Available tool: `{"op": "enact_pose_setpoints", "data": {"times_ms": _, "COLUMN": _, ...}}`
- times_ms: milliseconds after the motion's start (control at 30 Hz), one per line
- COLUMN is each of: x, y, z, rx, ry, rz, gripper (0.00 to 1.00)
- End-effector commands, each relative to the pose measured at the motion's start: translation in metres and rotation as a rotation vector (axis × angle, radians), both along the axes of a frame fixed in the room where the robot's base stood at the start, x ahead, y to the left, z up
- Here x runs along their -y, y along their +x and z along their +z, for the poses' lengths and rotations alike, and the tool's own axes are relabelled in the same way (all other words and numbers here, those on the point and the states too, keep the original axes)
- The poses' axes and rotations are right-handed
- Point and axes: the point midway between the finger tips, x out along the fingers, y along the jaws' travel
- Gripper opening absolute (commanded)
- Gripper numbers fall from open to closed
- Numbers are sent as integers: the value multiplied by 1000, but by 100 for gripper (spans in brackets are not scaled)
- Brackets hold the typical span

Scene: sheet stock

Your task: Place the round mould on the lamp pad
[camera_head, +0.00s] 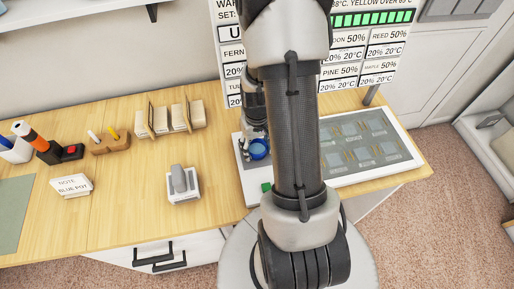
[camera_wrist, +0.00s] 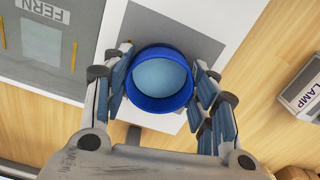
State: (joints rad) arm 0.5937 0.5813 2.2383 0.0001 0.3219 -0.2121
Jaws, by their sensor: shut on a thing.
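The round mould, a blue ring-walled cup with a pale blue inside, shows in the wrist view (camera_wrist: 162,80) and, partly behind my arm, in the head view (camera_head: 259,149). My gripper (camera_wrist: 162,88) is shut on it, with a finger on each side of its wall. A plain grey pad (camera_wrist: 205,45) on a white surface lies behind and below the mould in the wrist view. No label shows on this pad, so I cannot tell for sure that it is the lamp pad. I cannot tell whether the mould touches it.
A white box marked LAMP (camera_wrist: 302,92) stands on the wood at right; it appears to be the switch box (camera_head: 184,184) in the head view. A grey panel with several squares (camera_head: 360,147) lies right of my arm. Wooden racks (camera_head: 170,118) stand at the back left.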

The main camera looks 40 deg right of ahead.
Motion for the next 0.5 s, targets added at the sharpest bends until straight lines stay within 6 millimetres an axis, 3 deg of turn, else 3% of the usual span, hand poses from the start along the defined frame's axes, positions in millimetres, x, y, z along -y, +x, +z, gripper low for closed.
{"op": "enact_pose_setpoints", "data": {"times_ms": 267, "x": 0, "y": 0, "z": -3, "rx": 0, "ry": 0, "rz": 0, "gripper": 29}}
{"op": "enact_pose_setpoints", "data": {"times_ms": 300, "x": 0, "y": 0, "z": -3, "rx": 0, "ry": 0, "rz": 0, "gripper": 55}}
{"op": "enact_pose_setpoints", "data": {"times_ms": 500, "x": 0, "y": 0, "z": -2, "rx": 0, "ry": 0, "rz": 0, "gripper": 68}}
